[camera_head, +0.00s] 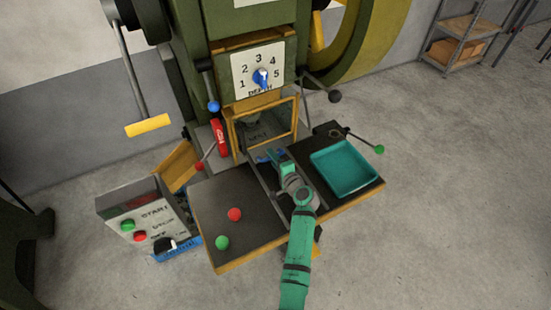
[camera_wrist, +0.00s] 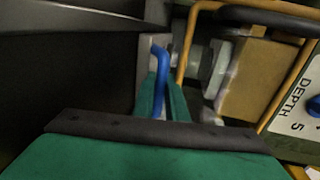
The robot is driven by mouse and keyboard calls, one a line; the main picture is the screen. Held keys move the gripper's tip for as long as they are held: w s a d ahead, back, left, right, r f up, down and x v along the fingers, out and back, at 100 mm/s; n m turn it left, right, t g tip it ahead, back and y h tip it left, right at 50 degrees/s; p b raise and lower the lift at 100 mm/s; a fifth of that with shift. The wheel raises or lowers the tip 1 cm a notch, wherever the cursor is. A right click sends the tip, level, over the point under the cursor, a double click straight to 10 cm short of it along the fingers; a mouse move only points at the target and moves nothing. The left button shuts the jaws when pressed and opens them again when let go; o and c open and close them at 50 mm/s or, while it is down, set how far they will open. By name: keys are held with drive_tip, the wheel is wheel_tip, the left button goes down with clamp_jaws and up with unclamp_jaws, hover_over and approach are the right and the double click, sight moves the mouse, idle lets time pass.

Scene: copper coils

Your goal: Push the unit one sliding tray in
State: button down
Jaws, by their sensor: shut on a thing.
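The sliding tray's blue handle (camera_head: 264,157) shows at the mouth of the press, in the slot between the two dark table halves. In the wrist view the blue bent handle (camera_wrist: 160,72) stands between the green fingers of my gripper (camera_wrist: 162,98). My gripper (camera_head: 276,158) is shut on this handle in front of the wire-framed opening. The arm hides much of the slot, and most of the tray body cannot be made out.
A yellow-framed guard (camera_head: 236,140) surrounds the opening. A teal bin (camera_head: 345,193) sits on the right table half. A depth dial (camera_head: 260,78) is above, and a control box (camera_head: 128,213) stands left.

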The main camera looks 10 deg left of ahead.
drive_tip(key=shift+w+a+r, duration=0.1)
drive_tip(key=shift+r, duration=0.1)
drive_tip(key=c, duration=1.8)
unclamp_jaws()
drive_tip(key=shift+o, duration=0.2)
drive_tip(key=shift+f, duration=0.2)
